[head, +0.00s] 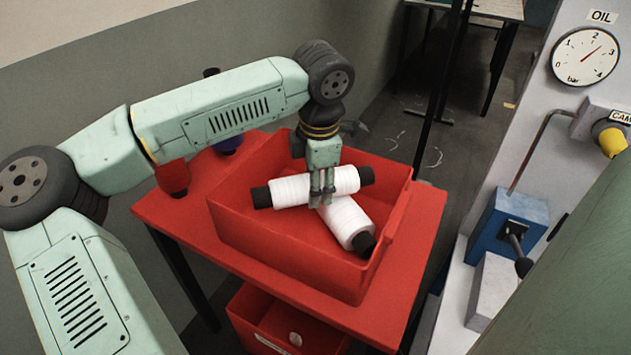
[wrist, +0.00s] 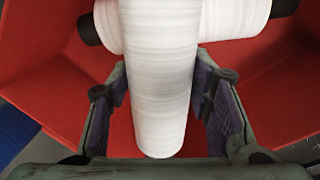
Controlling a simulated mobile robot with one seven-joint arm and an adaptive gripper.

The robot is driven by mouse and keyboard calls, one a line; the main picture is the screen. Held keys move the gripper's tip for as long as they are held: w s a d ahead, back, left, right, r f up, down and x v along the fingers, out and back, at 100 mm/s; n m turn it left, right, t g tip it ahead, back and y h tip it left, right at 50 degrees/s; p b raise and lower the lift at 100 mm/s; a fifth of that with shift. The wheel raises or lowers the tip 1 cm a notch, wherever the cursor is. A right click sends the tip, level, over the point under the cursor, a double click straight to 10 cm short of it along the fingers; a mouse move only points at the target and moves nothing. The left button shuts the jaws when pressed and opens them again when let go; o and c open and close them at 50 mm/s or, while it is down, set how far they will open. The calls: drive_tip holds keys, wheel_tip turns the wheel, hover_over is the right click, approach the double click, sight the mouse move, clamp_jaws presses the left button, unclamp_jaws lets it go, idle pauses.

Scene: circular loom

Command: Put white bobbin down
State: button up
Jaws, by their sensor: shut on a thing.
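A white bobbin (head: 290,190) with black ends lies crosswise between the fingers of my gripper (head: 322,197). The gripper is shut on it at about its middle. In the wrist view this bobbin (wrist: 160,85) runs up the middle between the two fingers (wrist: 163,105). A second white bobbin (head: 347,222) lies at an angle below it in the red box (head: 285,253), and shows behind it in the wrist view (wrist: 235,18). The held bobbin crosses above this one. I cannot tell whether the two touch.
The red box stands on a red table (head: 400,310). A red spool (head: 173,178) and a dark blue spool (head: 228,145) stand behind the box, to its left. Another red bin (head: 262,318) is under the table. A machine panel with a gauge (head: 585,56) is at the right.

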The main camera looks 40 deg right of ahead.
drive_tip(key=shift+f, duration=0.1)
drive_tip(key=o, duration=1.3)
drive_tip(key=shift+r+p, duration=0.65)
drive_tip(key=shift+p, duration=0.1)
drive_tip(key=r, duration=0.4)
drive_tip(key=s+r+b, duration=0.1)
drive_tip(key=r, duration=0.7)
drive_tip(key=shift+s+a+b, duration=0.25)
drive_tip(key=shift+a+b, duration=0.05)
drive_tip(key=shift+a, duration=0.05)
